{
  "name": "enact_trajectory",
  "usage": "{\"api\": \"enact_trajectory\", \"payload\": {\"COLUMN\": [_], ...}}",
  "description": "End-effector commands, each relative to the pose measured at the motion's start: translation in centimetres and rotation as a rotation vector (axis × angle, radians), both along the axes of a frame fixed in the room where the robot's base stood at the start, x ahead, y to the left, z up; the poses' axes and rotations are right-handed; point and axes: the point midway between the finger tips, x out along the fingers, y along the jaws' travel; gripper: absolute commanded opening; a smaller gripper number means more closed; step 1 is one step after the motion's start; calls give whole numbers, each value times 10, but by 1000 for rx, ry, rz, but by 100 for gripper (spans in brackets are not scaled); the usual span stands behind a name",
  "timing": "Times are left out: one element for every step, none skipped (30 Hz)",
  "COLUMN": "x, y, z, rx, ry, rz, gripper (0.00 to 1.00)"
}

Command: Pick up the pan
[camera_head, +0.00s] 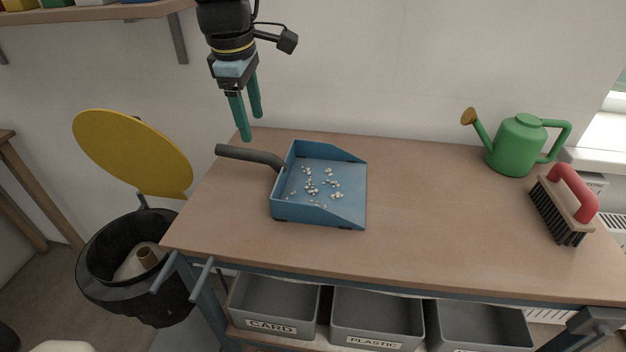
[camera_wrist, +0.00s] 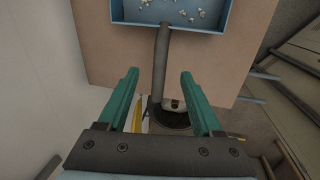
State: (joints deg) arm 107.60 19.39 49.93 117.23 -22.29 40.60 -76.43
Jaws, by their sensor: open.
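The pan is a blue dustpan (camera_head: 345,209) with a dark grey handle (camera_head: 248,155). It lies on the left part of the workbench, its handle pointing left. Several small pale bits (camera_head: 318,187) lie in it. My gripper (camera_head: 252,128) has two green fingers, is open and empty, and hangs above the handle, apart from it. In the wrist view the pan (camera_wrist: 212,23) is at the top. Its handle (camera_wrist: 160,65) runs down between the fingers of my gripper (camera_wrist: 158,75).
The workbench (camera_head: 420,245) also holds a green watering can (camera_head: 517,148) and a red-handled brush (camera_head: 565,205) at the right. A black bin (camera_head: 97,280) with a raised yellow lid (camera_head: 130,150) stands at the left. Grey boxes (camera_head: 375,318) sit below. The bench middle is clear.

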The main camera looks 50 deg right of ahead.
Motion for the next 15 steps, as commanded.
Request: {"api": "enact_trajectory", "payload": {"x": [1, 2, 2, 2, 3, 3, 3, 3, 3, 3, 3, 4, 4, 5, 5], "y": [0, -1, -2, -3, -3, -4, -4, -4, -5, -5, -5, -6, -7, -8, -9], "z": [-11, -15, -20, -23, -25, -28, -29, -30, -33, -36, -39, -44, -49, -54, -60], "rx": [5, 3, 3, 3, 4, 2, 2, 1, 2, 4, 5, 5, 6, 5, 6], "ry": [0, 0, 0, 0, 0, 0, 0, 0, 0, 0, 0, 1, 0, -1, 0], "rz": [3, 1, 1, 1, 0, 1, 1, 1, -1, -2, -1, 0, 1, 2, 1], "gripper": [67, 67, 67, 67, 67, 67, 67, 67, 67, 67, 67, 67, 67, 67, 67]}}
